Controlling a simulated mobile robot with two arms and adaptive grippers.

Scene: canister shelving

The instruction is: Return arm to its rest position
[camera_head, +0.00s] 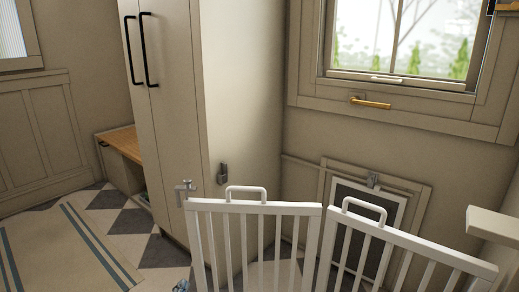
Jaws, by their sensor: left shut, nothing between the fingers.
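Only a small grey-blue tip of what looks like my left gripper (181,286) shows at the bottom edge, left of the white gate. Its fingers are shut with nothing held, and the rest of the arm is out of the frame. My right gripper is not in view. No canister or shelf of canisters shows.
A white barred gate (254,208) with two panels stands across the front. A tall beige cabinet (170,110) with black handles is behind it, beside a wood-topped bench (117,140). A framed pet door (365,225) sits below the window. Checkered floor and a striped rug (65,250) lie open at left.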

